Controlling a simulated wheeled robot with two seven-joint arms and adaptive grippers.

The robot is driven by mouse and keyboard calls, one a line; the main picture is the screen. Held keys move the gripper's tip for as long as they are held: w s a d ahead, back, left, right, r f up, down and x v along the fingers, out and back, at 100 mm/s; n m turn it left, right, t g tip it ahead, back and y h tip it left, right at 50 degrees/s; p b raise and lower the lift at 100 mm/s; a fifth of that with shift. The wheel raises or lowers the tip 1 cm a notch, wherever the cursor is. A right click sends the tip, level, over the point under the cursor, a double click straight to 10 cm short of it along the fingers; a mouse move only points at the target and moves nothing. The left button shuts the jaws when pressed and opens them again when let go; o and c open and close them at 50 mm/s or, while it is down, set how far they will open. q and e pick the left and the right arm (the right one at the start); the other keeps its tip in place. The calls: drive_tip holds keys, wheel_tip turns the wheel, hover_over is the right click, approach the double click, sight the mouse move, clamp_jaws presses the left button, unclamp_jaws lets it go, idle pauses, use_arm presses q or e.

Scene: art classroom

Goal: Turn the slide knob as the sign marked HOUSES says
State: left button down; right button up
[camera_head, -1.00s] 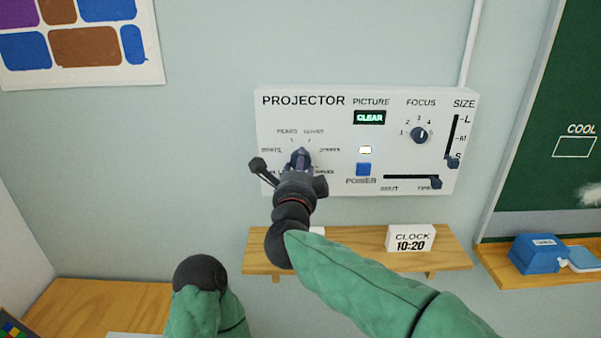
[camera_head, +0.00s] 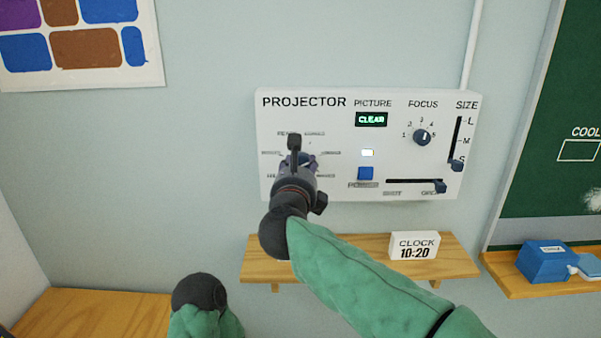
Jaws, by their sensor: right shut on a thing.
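The slide knob (camera_head: 306,158) is a dark bluish knob at the left of the white projector panel (camera_head: 340,130). Small labels ring it, too blurred to read surely. My right gripper (camera_head: 298,157) is shut on the knob and covers most of it, so where the knob points is hard to tell. One dark part of the gripper sticks up at the knob's upper left. Of my left arm only a green sleeve and dark joint show at the bottom; its gripper is not seen. I see no sign marked HOUSES that I can make out.
The panel also has a lit PICTURE display (camera_head: 371,119) reading CLEAR, a FOCUS knob (camera_head: 421,137), a blue POWER button (camera_head: 365,173), a SIZE slider (camera_head: 457,165) and a lower slider (camera_head: 439,187). A wooden shelf (camera_head: 350,262) below holds a clock (camera_head: 414,246) reading 10:20.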

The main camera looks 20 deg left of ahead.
drive_tip(key=shift+a+f+m, duration=0.1)
drive_tip(key=shift+m, duration=0.5)
drive_tip(key=shift+r, duration=0.2)
drive_tip(key=o, duration=1.2)
drive_tip(key=shift+c, duration=0.2)
drive_tip(key=shift+s, duration=0.1)
drive_tip(key=s+d, duration=0.2)
drive_tip(key=s, duration=0.9)
drive_tip(key=shift+s+d+r, duration=0.15)
drive_tip(key=shift+s, duration=0.2)
